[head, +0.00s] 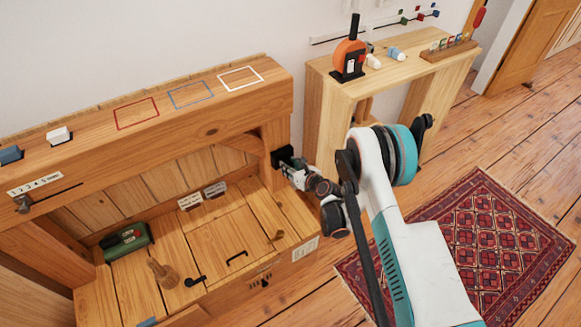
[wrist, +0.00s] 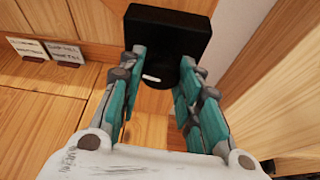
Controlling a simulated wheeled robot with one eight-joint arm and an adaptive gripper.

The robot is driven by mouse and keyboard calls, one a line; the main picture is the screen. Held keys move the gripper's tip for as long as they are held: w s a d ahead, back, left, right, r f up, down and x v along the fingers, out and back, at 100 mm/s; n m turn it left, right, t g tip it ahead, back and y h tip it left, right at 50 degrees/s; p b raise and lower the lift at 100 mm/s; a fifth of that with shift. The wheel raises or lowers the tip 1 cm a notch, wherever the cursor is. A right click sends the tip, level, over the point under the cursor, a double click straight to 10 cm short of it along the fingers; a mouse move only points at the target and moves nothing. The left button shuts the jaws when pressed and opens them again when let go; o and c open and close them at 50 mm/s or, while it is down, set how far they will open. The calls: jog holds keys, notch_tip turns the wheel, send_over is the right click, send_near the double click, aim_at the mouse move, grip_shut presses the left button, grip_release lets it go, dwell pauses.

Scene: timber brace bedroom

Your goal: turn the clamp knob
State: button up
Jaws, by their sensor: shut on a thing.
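The clamp is a black block on the right post of the timber frame; its dark mount (head: 282,156) shows in the head view, partly behind my gripper. In the wrist view the black block (wrist: 168,32) stands at the top centre. The dark clamp knob (wrist: 158,74), with a short white mark, sits in front of it. My gripper (wrist: 162,68) has its teal fingers on both sides of the knob, shut on it. In the head view my gripper (head: 292,172) reaches the clamp from the right, and the knob is hidden there.
Wooden floor panels with handles (head: 237,257) lie below. A green case (head: 126,240) and a wooden peg (head: 162,272) rest on them. Two small labels (wrist: 65,53) stand at left. A light wooden table (head: 425,78) stands behind my arm. A red rug (head: 482,240) covers floor at right.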

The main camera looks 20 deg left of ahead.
jog(key=m+g+y, duration=0.1)
jog(key=m, duration=0.1)
jog(key=shift+m, duration=0.3)
jog(key=o, duration=1)
jog(key=shift+o, duration=0.2)
notch_tip(320, 180, up, 10)
jog(key=shift+w, duration=0.1)
